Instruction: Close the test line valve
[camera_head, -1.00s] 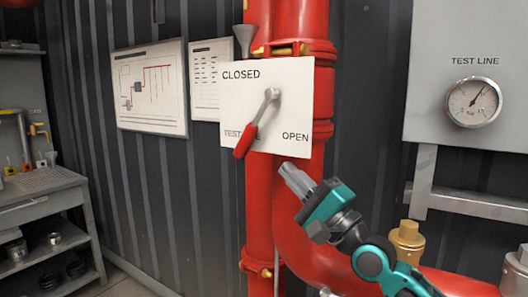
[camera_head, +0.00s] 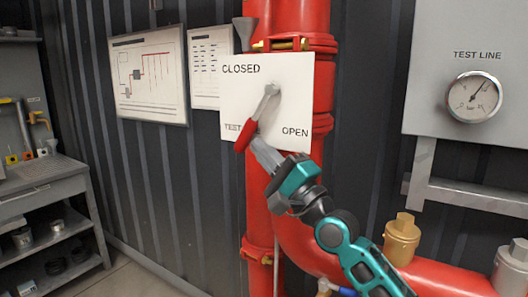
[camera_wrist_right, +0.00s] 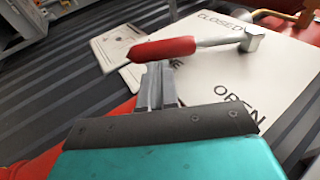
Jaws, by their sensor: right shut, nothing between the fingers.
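The test line valve's lever has a red grip (camera_head: 246,135) and a grey metal shaft. It pivots in front of a white plate (camera_head: 300,90) marked CLOSED at upper left and OPEN at lower right. The lever points down and slightly left. My right gripper (camera_head: 258,146) is shut and empty, its fingertips at the lower right side of the red grip. In the right wrist view the shut fingers (camera_wrist_right: 156,80) are just below the red grip (camera_wrist_right: 162,49); whether they touch it I cannot tell. My left gripper is not in view.
Red pipes (camera_head: 290,222) run behind and below the plate. A grey panel with a TEST LINE gauge (camera_head: 474,97) is at the right. A grey shelf unit (camera_head: 45,185) stands at the left. Brass fittings (camera_head: 402,238) sit at lower right.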

